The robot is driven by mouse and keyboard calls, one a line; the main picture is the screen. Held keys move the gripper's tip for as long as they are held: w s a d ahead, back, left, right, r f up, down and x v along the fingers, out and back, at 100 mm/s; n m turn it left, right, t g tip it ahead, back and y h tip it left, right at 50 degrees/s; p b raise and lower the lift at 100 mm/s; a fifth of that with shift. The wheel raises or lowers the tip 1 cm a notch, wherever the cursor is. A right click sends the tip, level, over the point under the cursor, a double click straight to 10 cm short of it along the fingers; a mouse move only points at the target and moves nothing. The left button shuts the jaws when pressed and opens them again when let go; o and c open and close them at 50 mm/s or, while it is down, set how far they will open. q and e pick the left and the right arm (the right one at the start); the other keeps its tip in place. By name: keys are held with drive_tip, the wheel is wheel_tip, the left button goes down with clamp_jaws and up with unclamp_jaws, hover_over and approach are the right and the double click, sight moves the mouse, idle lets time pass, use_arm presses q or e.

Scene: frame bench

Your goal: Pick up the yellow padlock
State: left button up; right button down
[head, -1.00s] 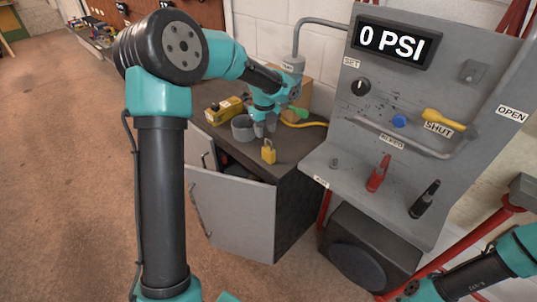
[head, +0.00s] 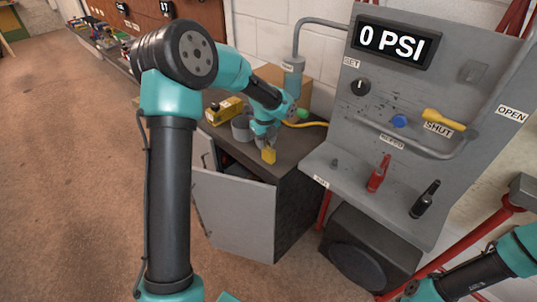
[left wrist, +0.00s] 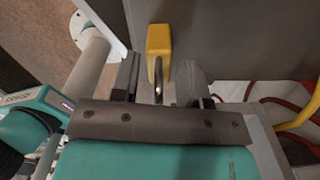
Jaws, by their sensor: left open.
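The yellow padlock (head: 268,156) stands near the front edge of the dark cabinet top (head: 292,153). My left gripper (head: 265,138) is over its upper part, pointing down. In the left wrist view the padlock's yellow body (left wrist: 158,42) lies just beyond the fingertips, and its shackle (left wrist: 158,78) reaches back between them. The left gripper (left wrist: 158,82) is open, one finger on each side of the shackle. A gap shows on each side, so I see no grip. My right arm shows at the lower right of the head view, but its gripper is out of the picture.
Grey cups (head: 241,128), a yellow box (head: 224,110) and a cardboard box (head: 300,88) stand close by on the cabinet. A yellow hose (head: 306,124) runs right. The grey control panel (head: 400,110) rises at the right. The cabinet door (head: 236,215) hangs open.

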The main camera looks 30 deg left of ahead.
use_arm(q)
drive_tip(key=shift+c, duration=0.4)
clamp_jaws()
idle(0.4)
